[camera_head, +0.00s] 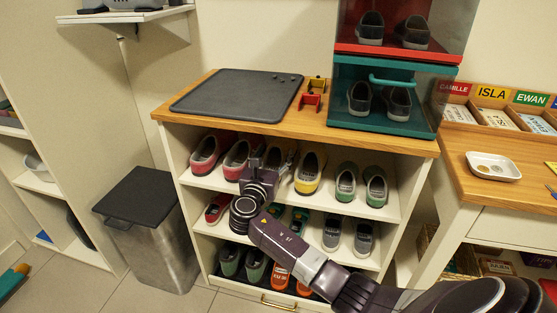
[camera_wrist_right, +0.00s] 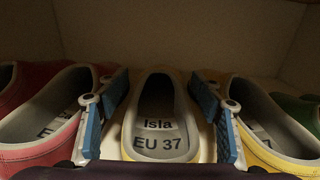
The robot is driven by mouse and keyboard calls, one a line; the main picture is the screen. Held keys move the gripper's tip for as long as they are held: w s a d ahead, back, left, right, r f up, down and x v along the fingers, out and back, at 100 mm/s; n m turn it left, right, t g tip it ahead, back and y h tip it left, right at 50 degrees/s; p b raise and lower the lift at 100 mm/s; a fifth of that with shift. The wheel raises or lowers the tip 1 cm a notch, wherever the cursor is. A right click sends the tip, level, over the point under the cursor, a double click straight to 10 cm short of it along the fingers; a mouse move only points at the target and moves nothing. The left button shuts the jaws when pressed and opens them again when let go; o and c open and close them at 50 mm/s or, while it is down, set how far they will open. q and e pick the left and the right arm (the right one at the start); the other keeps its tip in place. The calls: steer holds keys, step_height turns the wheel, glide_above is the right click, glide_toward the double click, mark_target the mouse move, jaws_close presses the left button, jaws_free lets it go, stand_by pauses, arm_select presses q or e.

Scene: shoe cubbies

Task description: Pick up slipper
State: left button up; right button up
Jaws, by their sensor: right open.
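Several slippers stand in pairs in the white shelf unit (camera_head: 178,160). On its upper shelf are red slippers (camera_head: 207,153), a yellow slipper (camera_head: 309,171) and green-toned ones (camera_head: 346,182). My right gripper (camera_head: 265,158) reaches into that shelf in front of a second slipper, mostly hidden in the head view. In the right wrist view this slipper (camera_wrist_right: 160,141) has a grey rim, yellow at its heel, and the label "Isla EU 37". The blue-padded fingers of my right gripper (camera_wrist_right: 160,108) are open, one on each side of it. Contact is unclear. My left gripper is not in view.
A red slipper (camera_wrist_right: 30,110) and a yellow slipper (camera_wrist_right: 270,125) stand close outside the fingers. The shelf unit's wooden top (camera_head: 240,122) carries a dark mat (camera_head: 238,93) and clear shoe boxes (camera_head: 385,126). A bin (camera_head: 150,232) stands left. A desk (camera_head: 490,190) stands right.

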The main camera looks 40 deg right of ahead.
steer(key=shift+w+d, duration=0.2)
steer(key=shift+d, duration=0.05)
steer(key=shift+c, duration=0.5)
steer(key=c, duration=1.2)
steer(key=shift+r, duration=0.1)
